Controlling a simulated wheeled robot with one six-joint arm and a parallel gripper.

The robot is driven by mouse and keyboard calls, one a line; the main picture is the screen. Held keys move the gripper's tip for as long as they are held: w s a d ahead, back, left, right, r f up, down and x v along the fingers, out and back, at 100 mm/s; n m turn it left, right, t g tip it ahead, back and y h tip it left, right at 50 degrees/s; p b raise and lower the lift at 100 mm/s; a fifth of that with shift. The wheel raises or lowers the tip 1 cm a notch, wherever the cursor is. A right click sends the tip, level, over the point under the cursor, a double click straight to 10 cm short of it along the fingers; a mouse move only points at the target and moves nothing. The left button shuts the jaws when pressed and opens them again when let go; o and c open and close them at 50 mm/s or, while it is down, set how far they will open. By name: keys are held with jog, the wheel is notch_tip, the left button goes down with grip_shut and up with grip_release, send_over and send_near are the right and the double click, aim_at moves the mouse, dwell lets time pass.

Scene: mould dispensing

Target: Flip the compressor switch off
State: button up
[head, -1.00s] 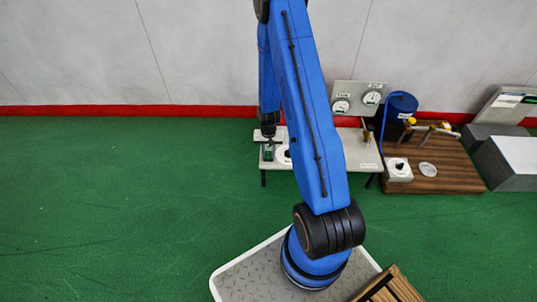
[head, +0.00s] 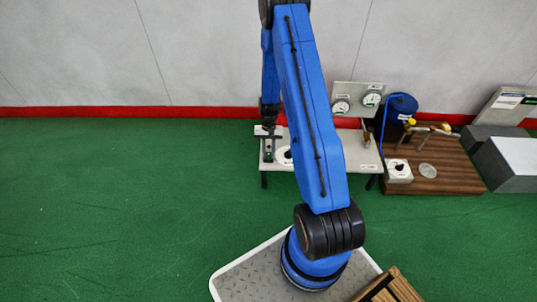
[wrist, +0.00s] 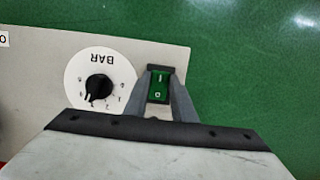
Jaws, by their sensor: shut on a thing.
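The compressor switch (wrist: 158,86) is a green rocker in a dark frame, marked with a line at one end and a circle at the other. It sits on a pale panel (wrist: 135,50), beside a round BAR dial. In the wrist view my gripper (wrist: 161,76) has one finger on each side of the switch, its tips close against the frame. Which end of the rocker is pressed in is hard to tell. In the head view the switch (head: 268,155) is small at the panel's left end, with my gripper (head: 268,134) just above it.
The BAR dial (wrist: 98,86) with its black knob is just left of my gripper. In the head view two gauges (head: 357,102), a blue tank (head: 400,107) and a wooden board (head: 452,180) stand to the right. The green floor (head: 130,200) is clear on the left.

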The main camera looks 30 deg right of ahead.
jog(key=o, duration=1.1)
jog(key=shift+c, duration=0.2)
jog(key=v, duration=1.7)
jog(key=shift+r, duration=0.15)
jog(key=shift+w+d, duration=0.1)
jog(key=shift+d, duration=0.05)
